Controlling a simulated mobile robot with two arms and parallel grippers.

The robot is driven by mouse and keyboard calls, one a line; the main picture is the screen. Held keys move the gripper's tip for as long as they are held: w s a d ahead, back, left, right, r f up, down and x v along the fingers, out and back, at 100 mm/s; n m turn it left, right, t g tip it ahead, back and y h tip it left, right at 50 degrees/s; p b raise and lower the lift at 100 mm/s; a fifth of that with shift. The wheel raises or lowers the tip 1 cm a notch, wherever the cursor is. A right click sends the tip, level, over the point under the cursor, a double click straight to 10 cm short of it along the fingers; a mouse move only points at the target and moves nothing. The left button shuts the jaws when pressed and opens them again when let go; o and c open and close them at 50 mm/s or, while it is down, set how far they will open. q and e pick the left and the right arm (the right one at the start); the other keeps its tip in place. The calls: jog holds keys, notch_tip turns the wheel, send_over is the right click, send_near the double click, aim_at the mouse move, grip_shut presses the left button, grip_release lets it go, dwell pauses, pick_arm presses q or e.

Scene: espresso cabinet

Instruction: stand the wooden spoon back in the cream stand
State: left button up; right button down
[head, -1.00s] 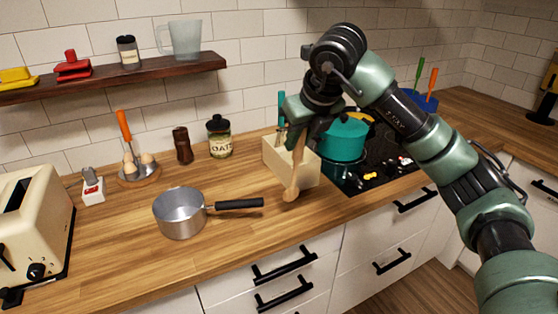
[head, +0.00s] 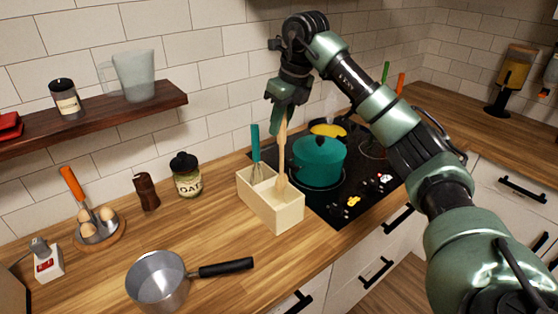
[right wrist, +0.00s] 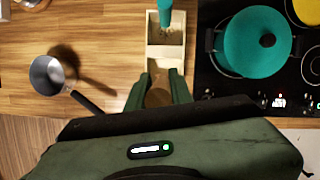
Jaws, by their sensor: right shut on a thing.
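The wooden spoon (head: 282,155) hangs bowl-down, nearly upright, from my right gripper (head: 284,117), which is shut on its handle. Its bowl is at the opening of the cream stand (head: 276,215), over the right-hand compartment. I cannot tell how far, if at all, it is inside. A whisk with a teal handle (head: 255,140) stands in the stand's left part. In the right wrist view the spoon (right wrist: 158,97) is between the fingers, and the stand (right wrist: 151,50) is just beyond them. My left gripper is not in view.
A teal pot (head: 318,163) on the black hob (head: 345,205) is close to the right of the stand. A grey saucepan (head: 158,280) is at the front left, its handle pointing toward the stand. An oat jar (head: 187,178) is behind left. Open counter lies left of the stand.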

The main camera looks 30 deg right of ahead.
aim_at(278, 142)
jog(key=x, duration=0.4)
jog(key=p+x, duration=0.1)
jog(key=x, duration=0.1)
jog(key=shift+s+d+f, duration=0.1)
jog(key=shift+s+d, duration=0.05)
jog(key=shift+s, duration=0.3)
jog(key=shift+s+f, duration=0.1)
jog(key=shift+f, duration=0.5)
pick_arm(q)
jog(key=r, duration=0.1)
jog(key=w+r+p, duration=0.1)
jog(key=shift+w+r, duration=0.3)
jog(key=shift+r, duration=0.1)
pick_arm(e)
notch_tip(278, 142, down, 4)
jog(key=shift+r, duration=0.15)
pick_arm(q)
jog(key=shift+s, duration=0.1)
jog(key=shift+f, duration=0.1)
pick_arm(e)
jog(key=c, duration=1.3)
grip_release()
jog(key=shift+o, duration=0.2)
